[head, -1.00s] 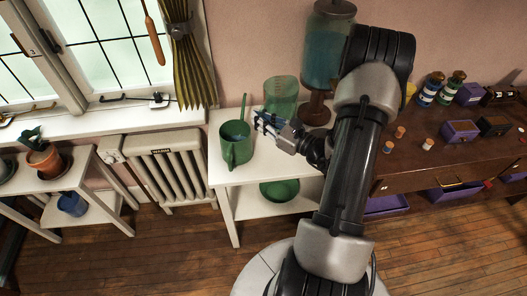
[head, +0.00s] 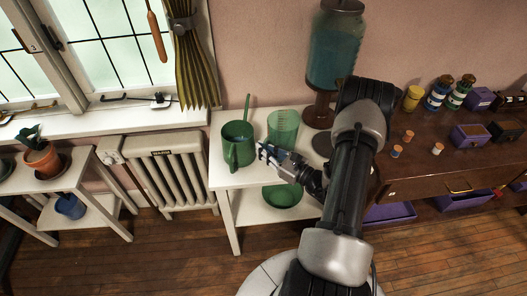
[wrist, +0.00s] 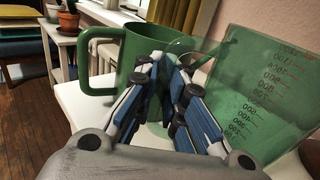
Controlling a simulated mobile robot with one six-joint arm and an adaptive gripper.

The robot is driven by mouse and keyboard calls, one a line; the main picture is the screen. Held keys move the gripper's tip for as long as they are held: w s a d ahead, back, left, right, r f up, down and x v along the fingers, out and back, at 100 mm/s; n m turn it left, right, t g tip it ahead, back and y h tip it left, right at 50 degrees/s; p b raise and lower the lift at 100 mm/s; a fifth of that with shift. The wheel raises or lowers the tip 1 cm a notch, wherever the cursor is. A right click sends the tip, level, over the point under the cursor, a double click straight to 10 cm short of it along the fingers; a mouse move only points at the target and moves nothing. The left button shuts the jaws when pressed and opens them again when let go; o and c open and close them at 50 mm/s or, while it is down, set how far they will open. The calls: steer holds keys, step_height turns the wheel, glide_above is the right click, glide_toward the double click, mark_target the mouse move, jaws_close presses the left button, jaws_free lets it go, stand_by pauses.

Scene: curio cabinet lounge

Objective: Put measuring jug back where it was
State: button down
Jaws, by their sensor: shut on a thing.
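The measuring jug (head: 284,128) is clear green with printed marks. In the head view it is over the white side table (head: 226,178), right of an opaque green pot with a handle (head: 238,147). My gripper (head: 264,151) is at the jug's near left side. In the wrist view, my blue-padded fingers (wrist: 168,62) are closed together at the jug's clear handle. The jug's body (wrist: 262,92) fills the right side there, and the pot (wrist: 122,62) is behind and left of the fingers. I cannot tell whether the jug's base touches the table.
A tall dispenser with teal liquid (head: 336,48) stands at the back, right of the jug. A green bowl (head: 282,194) is on the lower shelf. A brown cabinet (head: 410,170) with bottles and small boxes adjoins at right. A radiator (head: 174,178) is to the left.

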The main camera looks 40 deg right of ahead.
steer(key=shift+r, duration=0.1)
steer(key=shift+f, duration=0.2)
steer(key=c, duration=1.7)
jaws_free()
